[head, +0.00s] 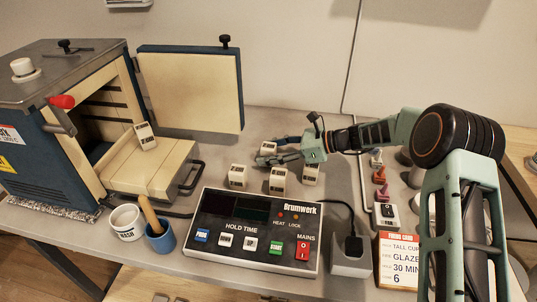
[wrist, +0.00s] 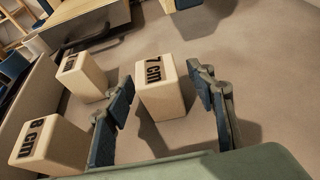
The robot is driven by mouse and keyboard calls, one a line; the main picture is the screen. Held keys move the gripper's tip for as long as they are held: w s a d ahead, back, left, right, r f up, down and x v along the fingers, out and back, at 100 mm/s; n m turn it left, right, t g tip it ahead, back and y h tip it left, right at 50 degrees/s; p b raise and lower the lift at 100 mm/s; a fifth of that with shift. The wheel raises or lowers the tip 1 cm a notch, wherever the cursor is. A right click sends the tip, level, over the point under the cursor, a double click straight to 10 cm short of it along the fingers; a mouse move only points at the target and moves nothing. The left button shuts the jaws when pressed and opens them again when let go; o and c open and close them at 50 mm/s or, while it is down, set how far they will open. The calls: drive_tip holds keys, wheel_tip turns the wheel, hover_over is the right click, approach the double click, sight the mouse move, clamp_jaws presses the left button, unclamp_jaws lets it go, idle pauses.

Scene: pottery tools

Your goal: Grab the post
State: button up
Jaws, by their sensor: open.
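Several cream block posts with dark printed labels stand on the grey bench. One post (head: 267,148) is between the spread fingers of my gripper (head: 269,150). In the wrist view this post (wrist: 160,90) reads "7 cm" and stands upright between the fingers of my open gripper (wrist: 161,80), with a gap visible on the right. Other posts stand nearer the front: one at left (head: 237,176), one in the middle (head: 278,182) and one at right (head: 310,175). Two of the neighbours show left of the gripper in the wrist view, a farther one (wrist: 85,75) and a nearer one (wrist: 48,142).
A control box (head: 255,232) lies in front of the posts. A kiln (head: 75,120) with its door (head: 192,88) open is at left, with another post (head: 145,136) on its cream ledge. Small coloured cones (head: 380,175) stand right of the posts. Bench behind my gripper is clear.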

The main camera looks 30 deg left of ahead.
drive_tip(key=shift+a+f, duration=0.1)
drive_tip(key=shift+c, duration=0.5)
drive_tip(key=c, duration=1.2)
drive_tip(key=shift+c, duration=0.4)
